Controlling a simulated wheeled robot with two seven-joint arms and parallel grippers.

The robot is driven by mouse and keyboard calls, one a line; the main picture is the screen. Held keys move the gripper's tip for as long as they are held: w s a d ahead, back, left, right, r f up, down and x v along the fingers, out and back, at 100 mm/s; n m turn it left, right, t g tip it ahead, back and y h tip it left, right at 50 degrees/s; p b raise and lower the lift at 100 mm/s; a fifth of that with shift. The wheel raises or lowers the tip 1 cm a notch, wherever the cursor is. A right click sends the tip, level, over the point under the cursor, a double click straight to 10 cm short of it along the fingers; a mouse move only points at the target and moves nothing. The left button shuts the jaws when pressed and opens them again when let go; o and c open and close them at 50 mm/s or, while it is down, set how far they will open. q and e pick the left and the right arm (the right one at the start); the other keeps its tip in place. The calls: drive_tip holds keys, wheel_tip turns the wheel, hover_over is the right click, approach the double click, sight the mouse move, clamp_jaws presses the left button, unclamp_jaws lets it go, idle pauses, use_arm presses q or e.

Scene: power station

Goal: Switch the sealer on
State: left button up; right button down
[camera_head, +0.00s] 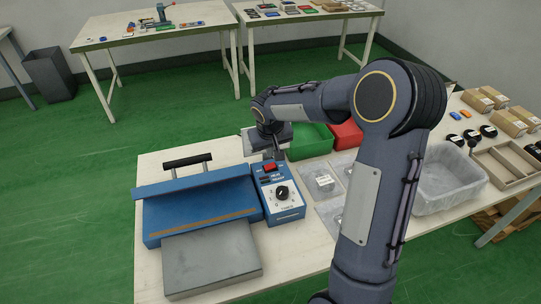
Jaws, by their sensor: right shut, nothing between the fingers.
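The blue sealer (200,205) sits on the near table, with a black handle on a bar at its back and a grey plate in front. Its control box (286,212) on the right carries a red rocker switch (269,168) and a black dial on a white face. My right gripper (276,155) is shut and empty, pointing down just behind the red switch. I cannot tell whether its tips touch the switch. My left gripper is out of view.
Green (311,141) and red (346,134) bins stand behind my right arm. Clear bags lie right of the control box. A translucent tub (450,178), a divided wooden tray (507,165) and several cardboard boxes fill the right side. The table's left edge strip is bare.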

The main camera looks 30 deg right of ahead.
drive_tip(key=v, duration=0.8)
drive_tip(key=shift+r, duration=0.3)
drive_tip(key=shift+s, duration=0.1)
